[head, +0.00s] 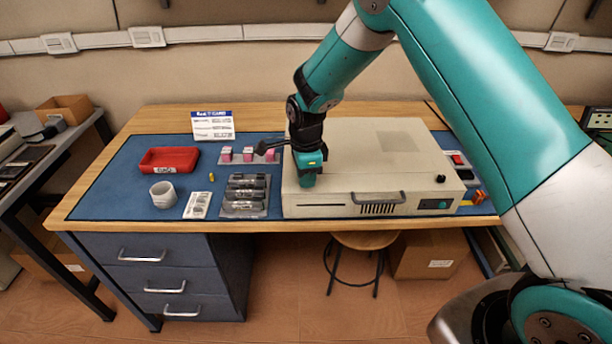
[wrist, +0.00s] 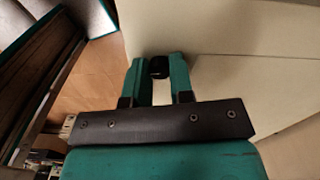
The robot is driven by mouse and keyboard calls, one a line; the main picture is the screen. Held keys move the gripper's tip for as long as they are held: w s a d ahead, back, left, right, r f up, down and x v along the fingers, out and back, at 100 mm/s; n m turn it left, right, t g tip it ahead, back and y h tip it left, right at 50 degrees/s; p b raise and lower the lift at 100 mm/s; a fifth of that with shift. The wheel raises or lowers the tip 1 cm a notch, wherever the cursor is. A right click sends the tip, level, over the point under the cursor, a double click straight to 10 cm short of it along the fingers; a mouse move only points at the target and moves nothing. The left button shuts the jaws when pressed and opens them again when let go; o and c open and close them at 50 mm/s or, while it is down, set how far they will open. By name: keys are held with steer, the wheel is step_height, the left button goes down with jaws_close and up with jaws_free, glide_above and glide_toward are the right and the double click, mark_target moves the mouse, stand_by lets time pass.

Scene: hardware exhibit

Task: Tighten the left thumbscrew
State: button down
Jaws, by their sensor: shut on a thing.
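The beige instrument case (head: 350,160) sits on the blue mat, with a handle, vent slots and a small display on its front. My gripper (head: 308,182) points down over the case's front left corner. In the wrist view my gripper (wrist: 159,74) has its two teal fingers closed around the black left thumbscrew (wrist: 158,67) on the case top. In the head view my gripper hides that thumbscrew. The black right thumbscrew (head: 440,178) stands on the case top near its front right corner, apart from my gripper.
A stool (head: 358,241) stands under the table's front edge.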

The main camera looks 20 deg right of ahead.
steer(key=shift+w+d+m, duration=0.1)
steer(key=shift+d+m, duration=0.05)
steer(key=shift+m, duration=0.95)
steer(key=c, duration=1)
jaws_free()
steer(key=shift+r, duration=0.15)
step_height(320, 180, up, 17)
steer(key=b, duration=0.2)
steer(key=shift+r, duration=0.1)
